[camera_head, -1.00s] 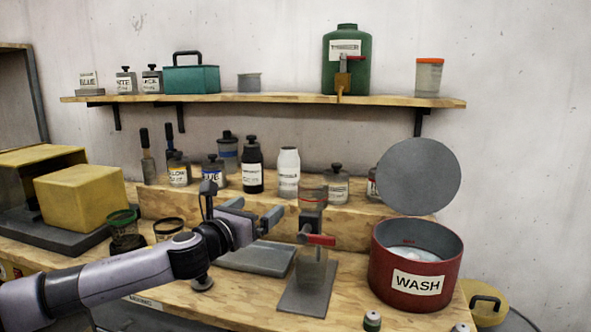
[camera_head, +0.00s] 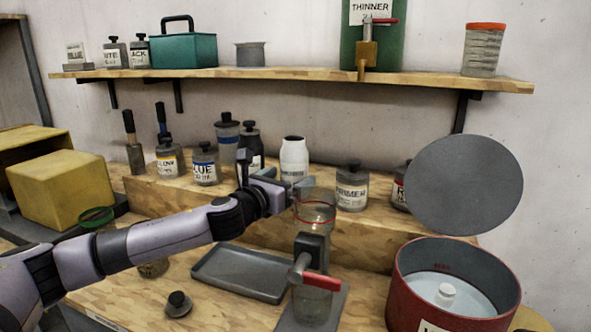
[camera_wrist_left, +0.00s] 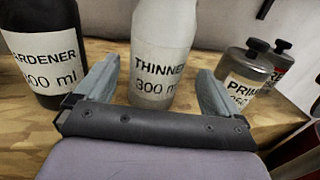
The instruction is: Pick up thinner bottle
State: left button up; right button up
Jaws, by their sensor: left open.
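The thinner bottle (camera_head: 294,160) is white and stands upright on the raised wooden step, among other bottles. My left gripper (camera_head: 292,190) is open in front of the bottle's lower part in the head view. In the left wrist view my left gripper (camera_wrist_left: 155,85) has one finger on each side of the bottle. I cannot tell if either finger touches it. My right gripper is not in view.
The dark hardener bottle (camera_wrist_left: 45,50) stands close on the left and the primer jar (camera_head: 352,188) on the right. A clear cup (camera_head: 316,212) with a red band is just below my gripper. A red wash pot (camera_head: 400,300) with a raised round lid (camera_head: 464,185) is at right.

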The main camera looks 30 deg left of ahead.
aim_at(298, 171)
pick_arm(q)
jog(key=shift+w+a+f+p, duration=0.1)
jog(key=shift+w+a+p, duration=0.05)
jog(key=shift+w, duration=1.25)
jog(key=shift+w+a+p, duration=0.15)
jog(key=shift+w, duration=1.2)
